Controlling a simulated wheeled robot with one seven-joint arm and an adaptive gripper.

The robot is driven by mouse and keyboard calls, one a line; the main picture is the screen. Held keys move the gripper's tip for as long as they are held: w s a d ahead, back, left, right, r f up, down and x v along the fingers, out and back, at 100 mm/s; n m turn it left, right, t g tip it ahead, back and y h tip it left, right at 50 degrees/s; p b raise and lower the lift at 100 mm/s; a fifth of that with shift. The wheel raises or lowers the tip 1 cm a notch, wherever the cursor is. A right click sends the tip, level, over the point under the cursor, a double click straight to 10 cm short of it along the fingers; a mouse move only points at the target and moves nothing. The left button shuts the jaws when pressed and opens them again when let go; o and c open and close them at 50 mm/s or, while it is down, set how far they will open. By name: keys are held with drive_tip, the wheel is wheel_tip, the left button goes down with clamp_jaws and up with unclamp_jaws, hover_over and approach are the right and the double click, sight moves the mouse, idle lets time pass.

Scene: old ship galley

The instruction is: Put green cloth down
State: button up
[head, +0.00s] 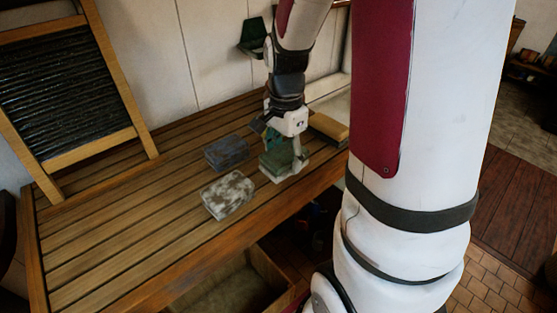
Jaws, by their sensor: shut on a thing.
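The green cloth (274,163) is a small folded block near the right end of the slatted wooden counter (125,217). My gripper (284,154) points down at it and is shut on it. Part of the cloth is hidden by the fingers. The cloth is at or just above the counter top; I cannot tell if it touches. A pale edge shows around its lower side, and I cannot tell whether that is a finger or something under it.
A blue-grey folded cloth (226,153) and a mottled whitish one (228,194) lie left of my gripper. A yellow-brown block (328,127) lies close on the right. A washboard (68,95) leans at the left. The counter's left half is clear. An open drawer (262,262) is below.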

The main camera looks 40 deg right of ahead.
sight(282, 160)
drive_tip(key=shift+w+d+f, duration=0.1)
drive_tip(key=shift+w+d, duration=0.1)
drive_tip(key=shift+w, duration=0.2)
drive_tip(key=f+b, duration=0.1)
drive_tip(key=w+f+b, duration=0.1)
drive_tip(key=shift+w+d+f+b, duration=0.3)
drive_tip(key=shift+d+f+b, duration=0.05)
drive_tip(key=shift+f, duration=0.3)
drive_tip(key=shift+s, duration=0.15)
drive_tip(key=o, duration=1.2)
drive_tip(key=shift+f+b, duration=0.15)
drive_tip(key=shift+b, duration=0.2)
